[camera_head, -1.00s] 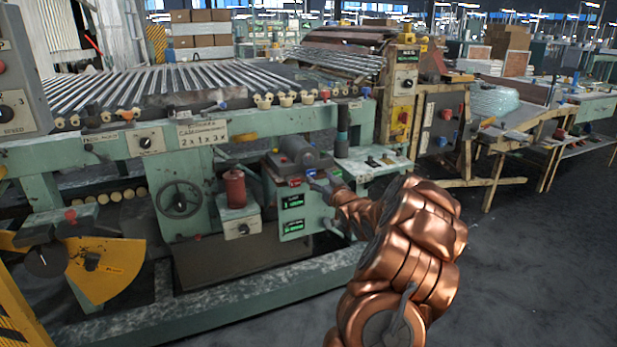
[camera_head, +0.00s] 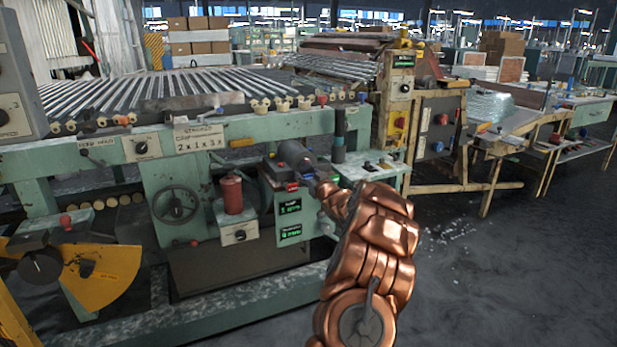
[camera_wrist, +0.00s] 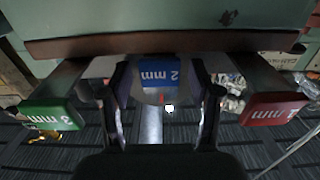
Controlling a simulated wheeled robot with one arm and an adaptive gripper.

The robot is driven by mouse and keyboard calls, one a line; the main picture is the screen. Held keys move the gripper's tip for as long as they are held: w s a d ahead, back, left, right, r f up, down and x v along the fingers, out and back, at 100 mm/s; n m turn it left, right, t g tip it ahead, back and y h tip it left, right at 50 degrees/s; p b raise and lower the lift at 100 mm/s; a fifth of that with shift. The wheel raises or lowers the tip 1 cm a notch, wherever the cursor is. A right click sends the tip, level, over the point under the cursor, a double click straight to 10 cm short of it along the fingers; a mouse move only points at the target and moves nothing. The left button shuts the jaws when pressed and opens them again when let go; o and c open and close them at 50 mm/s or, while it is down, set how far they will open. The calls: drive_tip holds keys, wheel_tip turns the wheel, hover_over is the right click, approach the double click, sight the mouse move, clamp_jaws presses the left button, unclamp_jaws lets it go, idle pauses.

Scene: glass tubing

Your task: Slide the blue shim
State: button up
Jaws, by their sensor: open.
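The blue shim (camera_wrist: 158,72), marked "2 mm" and upside down in the wrist view, sits in the middle below a brown strip. My gripper (camera_wrist: 161,88) is open, with one dark finger on each side of the blue shim's end. I cannot tell whether the fingers touch it. A green shim (camera_wrist: 52,115) marked "3 mm" is to the left, and a red shim (camera_wrist: 270,109) marked in mm is to the right. In the head view my gripper (camera_head: 322,188) is at the green machine's front, small and partly hidden by my arm.
The green machine (camera_head: 90,155) bears a bed of glass tubes (camera_head: 170,88). A red canister (camera_head: 231,196) and a handwheel (camera_head: 174,205) are on its front left of my gripper. A wooden bench (camera_head: 490,165) stands to the right. The floor (camera_head: 500,270) at the lower right is clear.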

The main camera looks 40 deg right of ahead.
clamp_jaws()
idle(0.7)
